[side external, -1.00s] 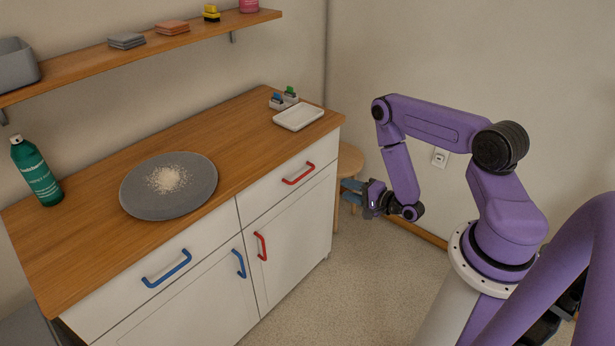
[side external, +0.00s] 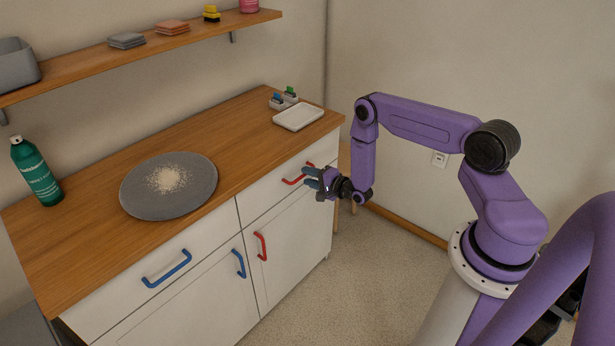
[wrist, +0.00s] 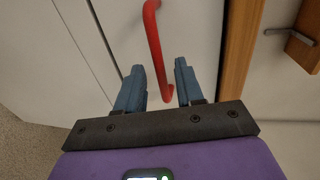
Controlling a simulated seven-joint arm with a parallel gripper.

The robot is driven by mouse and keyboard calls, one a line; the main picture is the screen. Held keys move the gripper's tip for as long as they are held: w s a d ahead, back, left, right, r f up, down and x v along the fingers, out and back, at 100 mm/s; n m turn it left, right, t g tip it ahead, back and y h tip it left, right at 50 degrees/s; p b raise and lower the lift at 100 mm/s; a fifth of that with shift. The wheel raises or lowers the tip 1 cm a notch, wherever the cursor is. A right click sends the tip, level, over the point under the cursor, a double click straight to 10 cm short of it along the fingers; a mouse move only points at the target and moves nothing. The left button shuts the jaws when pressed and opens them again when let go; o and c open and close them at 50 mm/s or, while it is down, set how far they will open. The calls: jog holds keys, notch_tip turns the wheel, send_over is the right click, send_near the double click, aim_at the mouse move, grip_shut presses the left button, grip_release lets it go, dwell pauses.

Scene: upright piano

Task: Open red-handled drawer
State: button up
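The red drawer handle (side external: 293,179) is on the upper right drawer front (side external: 262,204) of the white cabinet, and the drawer is closed. My gripper (side external: 308,177) is open in front of the handle's right end. In the wrist view, the red handle (wrist: 153,45) runs from the top down toward the gap between the two blue-grey fingers of my gripper (wrist: 158,82). The handle's lower end shows between the fingertips. The fingers are apart, one on each side, and I cannot tell whether either touches it.
A second red handle (side external: 260,246) is on the cabinet door below. Blue handles (side external: 167,269) are on the left drawer and door. A grey plate (side external: 150,200) with pale grains, a white tray (side external: 298,117) and a green bottle (side external: 37,172) stand on the wooden top.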

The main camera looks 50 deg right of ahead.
jog(key=shift+w+f, duration=0.15)
jog(key=shift+w, duration=0.5)
grip_shut()
jog(key=f+v, duration=0.3)
jog(key=v, duration=1.1)
jog(key=shift+s, duration=0.5)
grip_release()
